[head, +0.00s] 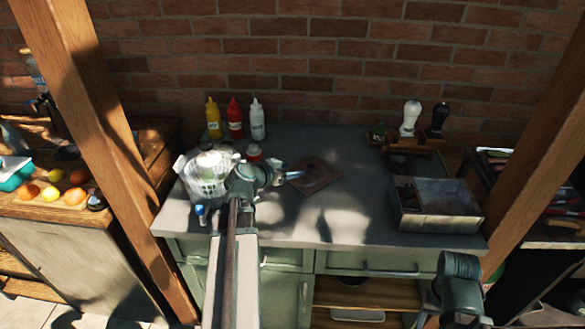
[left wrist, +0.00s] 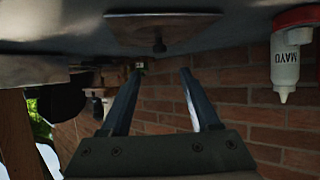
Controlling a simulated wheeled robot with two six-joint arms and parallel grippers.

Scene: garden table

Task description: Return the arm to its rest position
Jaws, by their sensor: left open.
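My left arm reaches in over the grey table. Its gripper (head: 292,174) is above the tabletop (head: 345,224), beside a brown square board (head: 322,179). In the left wrist view, which is upside down, the gripper (left wrist: 160,74) has its two fingers apart with nothing between them. The board (left wrist: 163,28) shows beyond the fingers there, with a small dark knob-like part on it. A link of my right arm (head: 460,285) shows at the lower right in the head view. Its gripper cannot be seen.
A white basket (head: 205,178) stands left of my left wrist. Yellow (head: 213,118), red (head: 235,119) and white mayo (head: 257,119) bottles stand at the back by the brick wall. A divided box (head: 437,222) sits at the right. Wooden posts flank the table; its middle front is clear.

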